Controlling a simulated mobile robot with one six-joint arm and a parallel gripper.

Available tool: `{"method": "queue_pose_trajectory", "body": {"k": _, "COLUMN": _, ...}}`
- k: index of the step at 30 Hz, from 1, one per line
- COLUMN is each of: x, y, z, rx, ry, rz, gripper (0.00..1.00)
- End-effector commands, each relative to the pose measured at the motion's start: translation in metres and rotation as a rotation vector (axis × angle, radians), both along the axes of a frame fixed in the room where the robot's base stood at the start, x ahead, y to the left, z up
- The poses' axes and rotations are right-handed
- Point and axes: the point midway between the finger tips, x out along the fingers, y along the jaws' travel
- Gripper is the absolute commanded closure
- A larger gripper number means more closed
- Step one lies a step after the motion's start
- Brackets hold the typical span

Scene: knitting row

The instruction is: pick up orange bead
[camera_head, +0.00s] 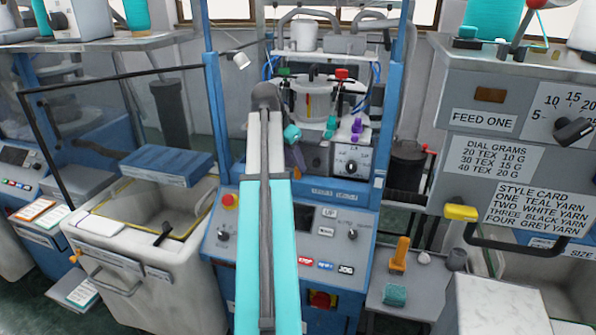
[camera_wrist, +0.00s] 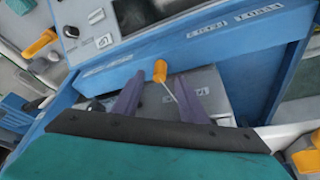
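An orange bead-like knob (camera_wrist: 160,70) shows in the wrist view, with a thin pale stem running down from it toward the right finger. It appears between and slightly beyond the tips of my gripper (camera_wrist: 159,82). The two dark purple fingers stand apart with a gap around the stem; I cannot tell whether either touches it. In the head view my gripper (camera_head: 298,160) is small, beside the end of my arm and in front of the blue machine's panel.
The blue machine (camera_head: 341,220) has knobs and buttons below my gripper. Red, green and purple parts (camera_head: 357,127) sit close on its right. An orange upright piece (camera_head: 400,252) stands on a low grey shelf. A grey cabinet (camera_head: 515,100) with a yellow block (camera_head: 461,212) is at right.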

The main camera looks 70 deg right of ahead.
Motion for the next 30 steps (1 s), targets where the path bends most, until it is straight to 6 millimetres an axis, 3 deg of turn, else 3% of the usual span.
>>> {"method": "queue_pose_trajectory", "body": {"k": 12, "x": -0.007, "y": -0.009, "z": -0.025, "rx": 0.001, "ry": -0.001, "rz": -0.001, "gripper": 0.61}}
{"method": "queue_pose_trajectory", "body": {"k": 29, "x": -0.006, "y": -0.009, "z": -0.026, "rx": 0.0, "ry": 0.0, "rz": 0.0, "gripper": 0.61}}
{"method": "queue_pose_trajectory", "body": {"k": 30, "x": -0.006, "y": -0.009, "z": -0.026, "rx": 0.0, "ry": 0.0, "rz": 0.0, "gripper": 0.68}}
